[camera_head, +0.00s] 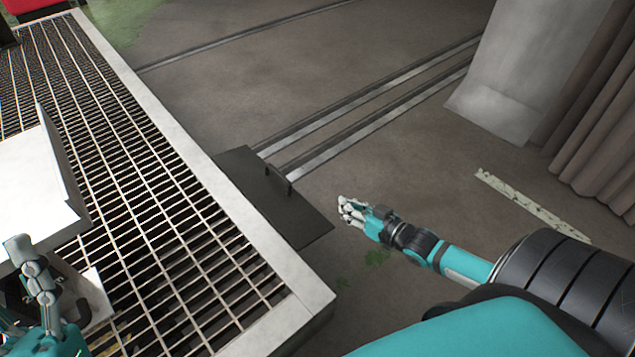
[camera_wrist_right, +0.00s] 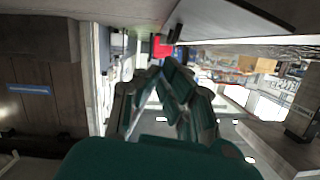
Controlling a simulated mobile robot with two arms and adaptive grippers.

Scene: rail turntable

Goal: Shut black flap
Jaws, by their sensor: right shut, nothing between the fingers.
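The black flap (camera_head: 262,202) is a flat dark plate with a small upright handle (camera_head: 278,180). In the head view it juts out along the right edge of the grated platform, over the ends of the rails. My right gripper (camera_head: 345,209) is just right of the flap's front right corner, shut and empty, with a gap in the picture between them. In the right wrist view its fingers (camera_wrist_right: 166,72) point away from the camera; a dark plate at the top may be the flap, but I cannot tell. My left gripper (camera_head: 22,250) is at the lower left; its jaw state is unclear.
The grated platform (camera_head: 318,290) has a pale metal border. A white box-like piece (camera_head: 35,190) stands on the grating near my left gripper. Rails (camera_head: 375,110) run up right across the floor. A pale panel (camera_head: 525,65) and curtain (camera_head: 600,135) stand at the right.

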